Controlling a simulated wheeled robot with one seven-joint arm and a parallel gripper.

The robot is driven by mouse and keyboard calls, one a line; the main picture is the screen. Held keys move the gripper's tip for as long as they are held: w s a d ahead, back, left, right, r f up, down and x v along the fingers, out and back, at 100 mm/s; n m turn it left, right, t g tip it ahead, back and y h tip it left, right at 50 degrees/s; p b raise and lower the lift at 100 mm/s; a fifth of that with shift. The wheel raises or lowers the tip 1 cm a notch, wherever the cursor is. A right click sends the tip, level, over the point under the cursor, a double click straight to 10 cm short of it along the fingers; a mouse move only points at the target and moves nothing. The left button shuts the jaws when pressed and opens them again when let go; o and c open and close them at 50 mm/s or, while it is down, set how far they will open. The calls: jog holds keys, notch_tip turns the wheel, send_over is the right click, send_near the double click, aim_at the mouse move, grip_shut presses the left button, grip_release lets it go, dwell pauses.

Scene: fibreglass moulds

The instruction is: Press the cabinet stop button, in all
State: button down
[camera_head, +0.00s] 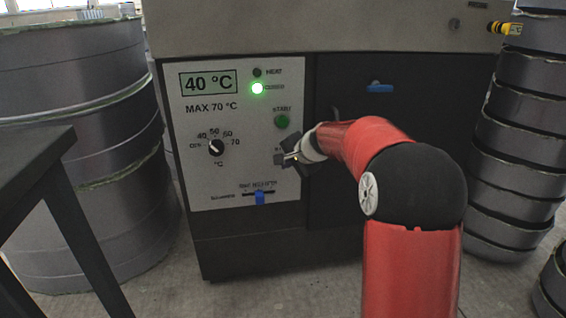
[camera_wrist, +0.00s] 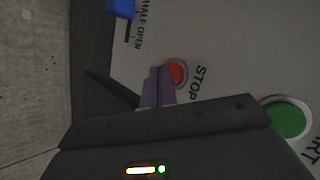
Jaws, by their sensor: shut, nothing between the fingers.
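The cabinet's light control panel (camera_head: 240,125) faces me. The red stop button (camera_wrist: 178,73) shows in the wrist view beside the word STOP; in the head view my gripper and arm hide it. My gripper (camera_head: 287,159) is shut and empty, in front of the panel below the green start button (camera_head: 281,121). In the wrist view the closed fingertips (camera_wrist: 160,73) lie just left of the red button and overlap its edge. I cannot tell whether they touch it. The start button is also in the wrist view (camera_wrist: 287,118), at the right.
The panel has a dial (camera_head: 216,147), a blue slider (camera_head: 260,197) and a lit green lamp (camera_head: 257,88). The display (camera_head: 208,82) reads 40 °C. Large grey cylindrical moulds (camera_head: 75,110) stand at left, a dark table (camera_head: 35,155) before them. Stacked grey rings (camera_head: 515,150) stand at right.

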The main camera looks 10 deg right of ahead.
jog(key=shift+s+b, duration=0.35)
jog(key=shift+s, duration=0.25)
jog(key=shift+s+b, duration=1.45)
jog(key=shift+s, duration=1.1)
jog(key=s+f+n+g+h, duration=0.25)
jog(key=s+n, duration=0.25)
jog(key=s, duration=1.3)
jog(key=s+f+n+g+h, duration=0.1)
jog(key=s+f+n, duration=0.35)
jog(key=s, duration=1.35)
notch_tip(320, 180, up, 16)
jog(key=n+p, duration=0.1)
jog(key=p, duration=1.2)
jog(key=shift+w+a+f+p, duration=0.15)
jog(key=shift+a+f+p, duration=0.05)
jog(key=shift+a+p, duration=0.15)
